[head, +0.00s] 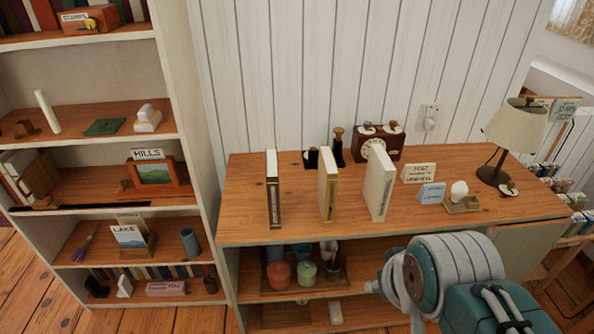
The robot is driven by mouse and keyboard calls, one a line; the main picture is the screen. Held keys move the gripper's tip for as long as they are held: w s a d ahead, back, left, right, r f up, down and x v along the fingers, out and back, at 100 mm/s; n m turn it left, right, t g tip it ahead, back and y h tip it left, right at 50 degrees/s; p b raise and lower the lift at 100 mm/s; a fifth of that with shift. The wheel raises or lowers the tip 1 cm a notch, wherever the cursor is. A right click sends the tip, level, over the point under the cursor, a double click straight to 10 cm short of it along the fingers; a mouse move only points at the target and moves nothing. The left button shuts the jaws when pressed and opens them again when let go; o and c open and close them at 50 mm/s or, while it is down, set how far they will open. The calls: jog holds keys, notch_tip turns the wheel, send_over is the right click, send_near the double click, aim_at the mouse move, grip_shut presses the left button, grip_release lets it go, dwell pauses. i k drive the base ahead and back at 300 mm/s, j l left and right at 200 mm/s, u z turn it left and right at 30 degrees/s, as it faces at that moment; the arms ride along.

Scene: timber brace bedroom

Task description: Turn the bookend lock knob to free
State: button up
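I cannot tell for certain which part is the bookend lock knob. A wooden bookend-like block (40,179) leans beside several books on the left bookcase's middle shelf. A box with a brass knob (90,24) sits on the top shelf. On the desk, a dark upright piece with a brown knob top (338,146) stands behind three upright books, partly hidden by them; the books are a dark-spined one (272,190), a yellow-spined one (328,186) and a cream one (380,184). My arm is at the lower right, in front of the desk. My gripper's fingers do not show.
The wooden desk (240,227) also holds a clock (378,143), small cards, a white egg-shaped item (459,191) and a lamp (515,128). Cups and pots stand on the shelf below. The left bookcase (190,100) edges the desk. Wooden floor shows at the lower left.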

aim_at(50, 197)
jog(key=u, duration=1.75)
jog(key=i+j+z, duration=0.1)
jog(key=i+j, duration=0.25)
jog(key=i+j+z, duration=0.1)
jog(key=i+j, duration=0.3)
jog(key=i+j+z, duration=0.1)
jog(key=i+j, duration=0.3)
jog(key=i+j+z, duration=0.1)
jog(key=i+j, duration=0.35)
jog(key=i+j+z, duration=0.1)
jog(key=i+j, duration=0.3)
jog(key=i+j+z, duration=0.1)
jog(key=i+j, duration=0.25)
jog(key=j, duration=0.25)
jog(key=i+j, duration=0.35)
jog(key=j, duration=0.15)
jog(key=z, duration=0.05)
